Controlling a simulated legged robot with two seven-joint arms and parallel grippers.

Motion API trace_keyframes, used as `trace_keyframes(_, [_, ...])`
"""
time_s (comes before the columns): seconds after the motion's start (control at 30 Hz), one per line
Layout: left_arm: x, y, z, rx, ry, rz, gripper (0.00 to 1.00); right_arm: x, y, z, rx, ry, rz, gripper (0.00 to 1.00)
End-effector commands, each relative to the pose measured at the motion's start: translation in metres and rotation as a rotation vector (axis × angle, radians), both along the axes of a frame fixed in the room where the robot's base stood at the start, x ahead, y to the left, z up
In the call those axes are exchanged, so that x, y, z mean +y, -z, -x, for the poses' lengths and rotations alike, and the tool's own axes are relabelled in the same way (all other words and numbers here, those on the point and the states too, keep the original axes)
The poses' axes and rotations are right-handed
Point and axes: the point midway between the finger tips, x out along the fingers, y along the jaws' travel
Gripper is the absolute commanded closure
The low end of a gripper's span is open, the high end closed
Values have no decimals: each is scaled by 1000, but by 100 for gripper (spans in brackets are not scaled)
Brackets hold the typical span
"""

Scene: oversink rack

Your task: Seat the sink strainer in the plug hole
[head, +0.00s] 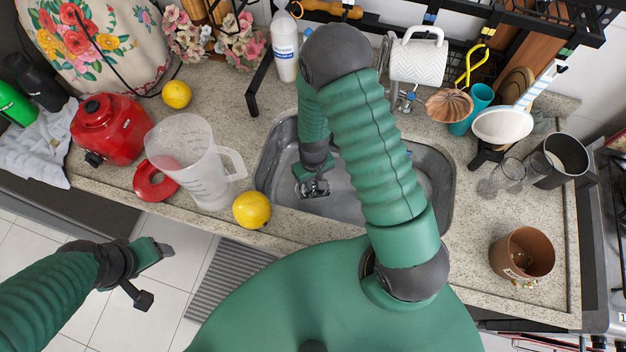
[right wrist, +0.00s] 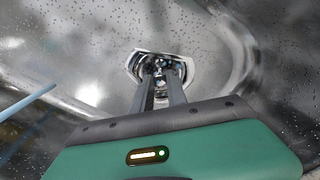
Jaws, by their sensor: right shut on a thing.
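The steel sink (head: 345,205) is set in the counter, partly covered by my right arm in the head view. My right gripper (head: 313,184) is down inside the basin at its left part. It is shut on the shiny metal sink strainer (right wrist: 187,72), which shows around and between the fingertips in the right wrist view. The strainer is close above or at the sink floor; I cannot tell whether it touches. I cannot make out the plug hole. My left gripper (head: 156,274) is open and empty, low at the left, off the counter's front edge.
A clear measuring jug (head: 190,160) and a lemon (head: 252,210) stand near the sink's left rim. A brown pot (head: 522,254) is on the right counter. A black rack (head: 450,60) and a tap are behind the sink. A blue rod (right wrist: 28,112) shows in the wrist view.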

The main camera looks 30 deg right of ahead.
Motion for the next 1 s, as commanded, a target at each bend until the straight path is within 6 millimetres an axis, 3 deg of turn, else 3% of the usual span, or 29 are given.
trace_keyframes(0.03, [0,1,0,0,0,0,30,0,1,0,0,0,0,79])
trace_keyframes(0.2, [0,1,0,0,0,0,30,0,1,0,0,0,0,60])
trace_keyframes(0.57, [0,-2,0,0,0,0,30,0,-8,-1,-2,0,0,60])
trace_keyframes(1.0, [0,-6,0,0,0,0,30,0,-108,-1,-4,0,0,60])
